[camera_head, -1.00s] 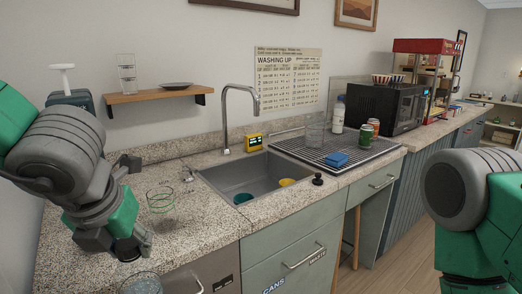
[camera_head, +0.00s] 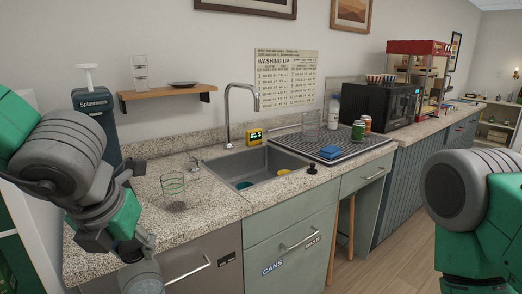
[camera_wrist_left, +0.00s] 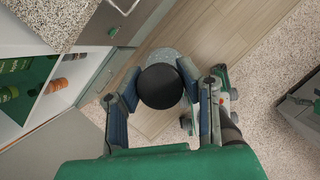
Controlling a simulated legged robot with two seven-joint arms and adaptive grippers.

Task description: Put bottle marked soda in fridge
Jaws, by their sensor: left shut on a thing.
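My left gripper (camera_head: 128,246) is shut on a greyish bottle-like thing (camera_head: 145,277), held upright in front of the counter. In the left wrist view, its round black top (camera_wrist_left: 160,86) sits between the two fingers (camera_wrist_left: 162,98). No label on it is readable, so I cannot tell whether it is marked soda. A white open compartment (camera_wrist_left: 62,22), apparently the fridge, is at the left of the wrist view, with green bottles (camera_wrist_left: 22,92) on its shelves. A white edge of it (camera_head: 40,215) shows at the left of the head view. My right gripper is out of frame.
The speckled counter (camera_head: 200,215) holds a drinking glass (camera_head: 173,187), a sink (camera_head: 255,167), a drying rack (camera_head: 345,147) with cans, and a microwave (camera_head: 380,105). A dark pump bottle (camera_head: 97,115) stands at left. The floor (camera_head: 400,240) at right is clear.

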